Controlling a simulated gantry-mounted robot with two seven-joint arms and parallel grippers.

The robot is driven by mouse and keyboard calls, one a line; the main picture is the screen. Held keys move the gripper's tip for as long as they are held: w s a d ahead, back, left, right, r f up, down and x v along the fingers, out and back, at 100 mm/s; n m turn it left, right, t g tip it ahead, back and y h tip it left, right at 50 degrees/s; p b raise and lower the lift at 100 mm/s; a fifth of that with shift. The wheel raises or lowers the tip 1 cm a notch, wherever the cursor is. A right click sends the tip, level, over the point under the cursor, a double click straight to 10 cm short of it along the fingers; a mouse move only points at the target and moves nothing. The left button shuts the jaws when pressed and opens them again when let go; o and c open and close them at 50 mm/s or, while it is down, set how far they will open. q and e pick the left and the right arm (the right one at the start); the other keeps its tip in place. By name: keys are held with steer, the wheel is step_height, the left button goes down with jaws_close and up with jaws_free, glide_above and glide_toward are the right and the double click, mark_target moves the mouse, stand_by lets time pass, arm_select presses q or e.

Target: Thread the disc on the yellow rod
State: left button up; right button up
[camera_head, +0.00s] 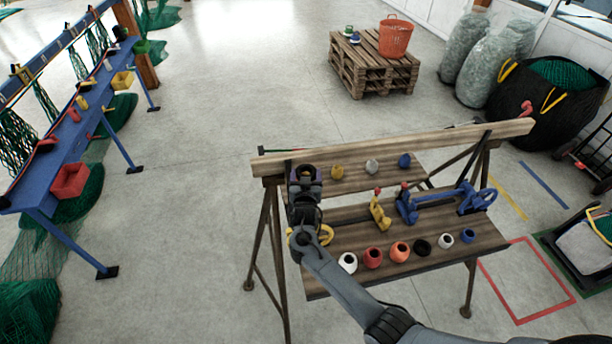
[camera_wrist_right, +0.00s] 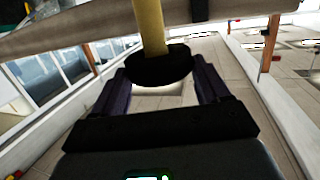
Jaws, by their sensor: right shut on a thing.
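My right gripper (camera_head: 305,175) is at the left end of the wooden rack, just in front of its top beam. In the right wrist view, the gripper (camera_wrist_right: 161,88) is shut on a black disc (camera_wrist_right: 160,68), one dark finger at each side. The yellow rod (camera_wrist_right: 150,25) comes from the beam side and meets the disc's face near its middle. I cannot tell whether the rod passes through the disc or only touches or overlaps it. In the head view, the gripper hides the disc and rod. My left gripper is not in view.
The wooden top beam (camera_head: 400,145) runs close to my right gripper. Yellow (camera_head: 337,172), grey (camera_head: 372,166) and blue (camera_head: 404,160) round pieces sit behind blue fittings (camera_head: 407,208). Several coloured rings, including a red one (camera_head: 373,257), line the lower shelf (camera_head: 440,262).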

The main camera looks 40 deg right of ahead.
steer(key=o, duration=1.1)
steer(key=shift+c, duration=0.2)
steer(key=shift+s+a, duration=0.1)
steer(key=b+v, duration=0.1)
steer(key=v, duration=0.9)
steer(key=shift+s, duration=0.2)
